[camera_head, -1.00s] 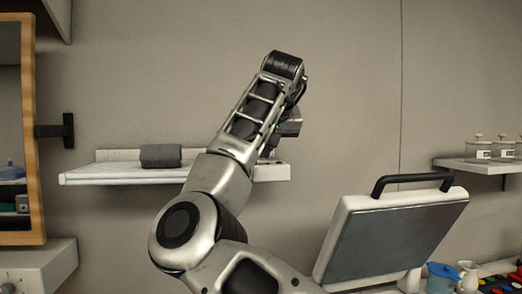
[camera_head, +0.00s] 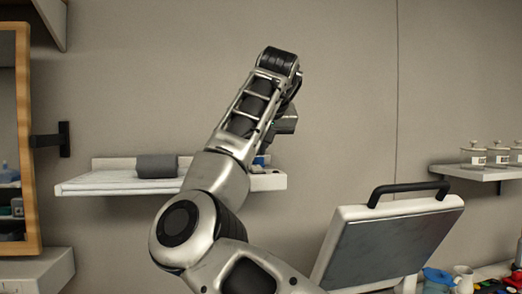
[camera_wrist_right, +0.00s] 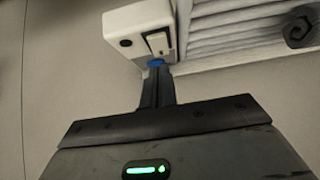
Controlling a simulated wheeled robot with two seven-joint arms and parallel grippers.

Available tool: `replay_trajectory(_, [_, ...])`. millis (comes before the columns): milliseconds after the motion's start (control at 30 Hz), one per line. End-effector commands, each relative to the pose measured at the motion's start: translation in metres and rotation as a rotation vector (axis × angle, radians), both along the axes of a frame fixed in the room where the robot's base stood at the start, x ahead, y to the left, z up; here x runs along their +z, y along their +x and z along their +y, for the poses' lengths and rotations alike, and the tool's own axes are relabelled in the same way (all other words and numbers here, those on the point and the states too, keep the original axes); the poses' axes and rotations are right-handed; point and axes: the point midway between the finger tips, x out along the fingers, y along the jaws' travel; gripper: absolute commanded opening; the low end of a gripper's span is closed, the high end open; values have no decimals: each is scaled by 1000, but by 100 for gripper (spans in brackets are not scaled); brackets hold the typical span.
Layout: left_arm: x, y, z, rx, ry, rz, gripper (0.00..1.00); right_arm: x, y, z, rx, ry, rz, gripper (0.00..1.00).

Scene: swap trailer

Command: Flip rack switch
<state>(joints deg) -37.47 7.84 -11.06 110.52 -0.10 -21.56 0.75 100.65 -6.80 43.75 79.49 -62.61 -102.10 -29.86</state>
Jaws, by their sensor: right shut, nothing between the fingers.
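The rack is a white wall shelf (camera_head: 75,187) at the left of the head view, with folded cloth on it. In the right wrist view, a white box (camera_wrist_right: 125,22) at its end carries a light rocker switch (camera_wrist_right: 158,42) with a dark outline. A small blue part (camera_wrist_right: 155,62) shows just below the switch. My right gripper (camera_wrist_right: 157,75) is shut and empty, its fingertips just below the switch, at or very near the blue part. I cannot tell whether they touch. In the head view my arm hides most of that gripper and the switch. My left gripper is out of view.
A rolled grey towel (camera_head: 157,166) lies on the rack, and its end shows in the wrist view (camera_wrist_right: 300,27). A wood-framed mirror (camera_head: 34,130) is at the far left. A grey-faced panel with a black handle (camera_head: 410,188) stands at the lower right. Jars (camera_head: 498,154) stand on a right shelf.

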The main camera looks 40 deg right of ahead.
Motion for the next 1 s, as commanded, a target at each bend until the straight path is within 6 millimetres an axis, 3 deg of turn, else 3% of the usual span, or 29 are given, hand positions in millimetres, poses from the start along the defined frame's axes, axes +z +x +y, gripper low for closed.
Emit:
replay_trajectory(100, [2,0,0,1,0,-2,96,31,-3,1,1,-3,-3,0])
replay_trajectory(200, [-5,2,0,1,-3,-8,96,42,-20,13,-1,-1,-5,0])
replay_trajectory(500, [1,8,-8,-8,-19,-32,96,79,-59,39,3,1,-4,0])
replay_trajectory(1000, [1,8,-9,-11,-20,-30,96,88,-70,45,1,1,0,0])
